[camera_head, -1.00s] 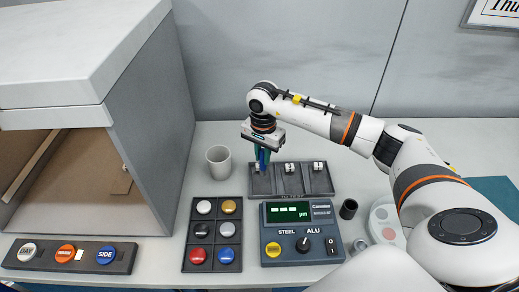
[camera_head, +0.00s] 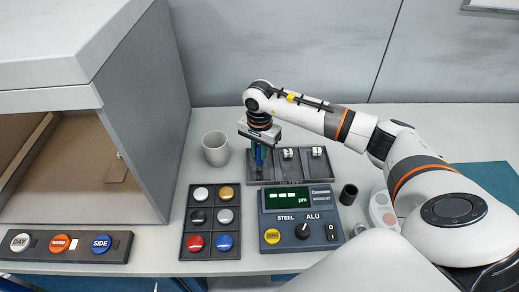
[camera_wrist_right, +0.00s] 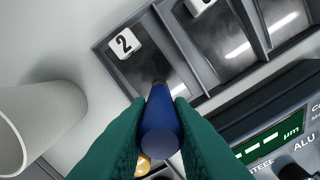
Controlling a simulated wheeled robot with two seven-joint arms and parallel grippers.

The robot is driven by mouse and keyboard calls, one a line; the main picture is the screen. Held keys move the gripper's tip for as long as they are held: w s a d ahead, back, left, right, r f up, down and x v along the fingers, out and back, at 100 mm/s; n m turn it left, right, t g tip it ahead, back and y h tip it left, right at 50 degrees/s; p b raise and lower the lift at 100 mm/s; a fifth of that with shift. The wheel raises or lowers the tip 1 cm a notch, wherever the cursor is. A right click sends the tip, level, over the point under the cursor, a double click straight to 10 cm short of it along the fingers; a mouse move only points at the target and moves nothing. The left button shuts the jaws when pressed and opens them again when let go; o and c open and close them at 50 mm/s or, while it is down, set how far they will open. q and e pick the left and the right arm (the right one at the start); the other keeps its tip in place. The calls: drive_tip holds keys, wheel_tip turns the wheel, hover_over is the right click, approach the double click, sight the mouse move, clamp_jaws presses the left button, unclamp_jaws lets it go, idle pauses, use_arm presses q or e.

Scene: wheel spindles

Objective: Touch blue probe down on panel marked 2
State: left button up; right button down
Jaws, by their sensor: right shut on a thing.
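My right gripper (camera_head: 258,158) is shut on the blue probe and points down over the left end of a dark three-panel tray (camera_head: 305,181). In the right wrist view, the blue probe (camera_wrist_right: 161,128) sits between the green fingers. Its dark tip lies over the lower part of the panel marked 2 (camera_wrist_right: 182,88). The white label 2 (camera_wrist_right: 124,43) is beyond the tip, uncovered. I cannot tell whether the tip touches the panel. In the head view the gripper hides most of this panel. My left gripper is not in view.
A gauge box (camera_head: 300,231) with a dashed green display, a knob and a yellow button stands in front of the tray. A button case (camera_head: 211,228) is left of it. A white mug (camera_head: 216,149) stands left of the gripper. A black cup (camera_head: 348,194) is at right.

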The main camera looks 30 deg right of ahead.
drive_tip(key=shift+f+b, duration=0.5)
idle(0.9)
drive_tip(key=shift+s+f+b, duration=0.1)
drive_tip(key=shift+b, duration=0.2)
idle(1.1)
wheel_tip(320, 180, up, 2)
drive_tip(key=shift+r+p, duration=0.1)
drive_tip(key=shift+p, duration=0.45)
drive_tip(key=shift+r+p, duration=1.15)
drive_tip(key=shift+r, duration=1.35)
drive_tip(key=shift+f, duration=0.1)
